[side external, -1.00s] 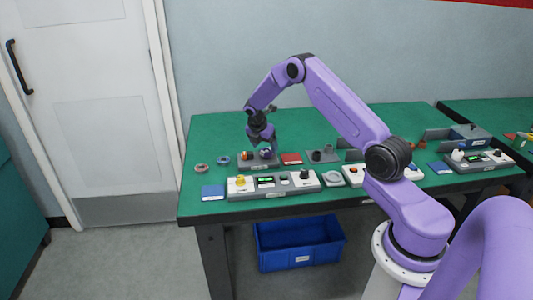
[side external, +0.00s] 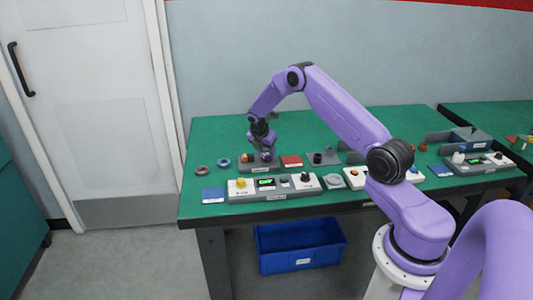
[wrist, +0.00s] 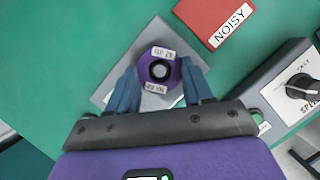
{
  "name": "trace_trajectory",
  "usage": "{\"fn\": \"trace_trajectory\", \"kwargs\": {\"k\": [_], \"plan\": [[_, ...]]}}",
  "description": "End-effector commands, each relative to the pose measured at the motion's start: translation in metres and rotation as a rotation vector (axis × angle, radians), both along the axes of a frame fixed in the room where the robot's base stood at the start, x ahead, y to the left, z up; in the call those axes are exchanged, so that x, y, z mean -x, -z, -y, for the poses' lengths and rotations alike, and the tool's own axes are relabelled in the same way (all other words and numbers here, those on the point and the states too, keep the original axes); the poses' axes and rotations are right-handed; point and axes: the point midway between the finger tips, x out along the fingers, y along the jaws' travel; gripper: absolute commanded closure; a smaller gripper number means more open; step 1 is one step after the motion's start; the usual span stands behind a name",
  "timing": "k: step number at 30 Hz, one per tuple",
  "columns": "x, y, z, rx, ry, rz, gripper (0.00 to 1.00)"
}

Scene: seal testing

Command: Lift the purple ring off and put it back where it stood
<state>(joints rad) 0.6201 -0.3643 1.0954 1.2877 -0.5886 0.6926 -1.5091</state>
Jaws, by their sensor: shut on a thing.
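The purple ring (wrist: 146,68) shows in the wrist view, with pale labels on two sides and a round grey post top in its hole. My gripper (wrist: 159,72) is shut on it, one blue finger on each side. Below is a grey base plate (wrist: 108,92). In the side external view my gripper (side external: 265,150) points down over the right part of the grey stand (side external: 260,169). The ring is small and partly hidden there by the fingers. I cannot tell whether its underside touches the stand.
A red NOISY card (wrist: 215,17) lies beside the stand. A control box with a black knob (wrist: 301,86) is close in front. In the side external view, two loose rings, red-brown (side external: 202,170) and blue (side external: 225,162), lie left. The green table (side external: 225,130) is clear behind.

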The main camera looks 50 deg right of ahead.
Motion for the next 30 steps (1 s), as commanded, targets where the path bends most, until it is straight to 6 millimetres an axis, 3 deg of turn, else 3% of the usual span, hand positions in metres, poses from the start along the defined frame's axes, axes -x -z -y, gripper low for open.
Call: {"fn": "trace_trajectory", "kwargs": {"k": [10, 21, 30], "plan": [[0.001, -0.036, -0.001, 0.002, 0.0, 0.003, 0.93], [0.047, -0.094, -0.023, 0.001, -0.001, 0.004, 0.93], [0.095, -0.115, -0.046, 0.001, -0.002, 0.002, 0.93]]}}
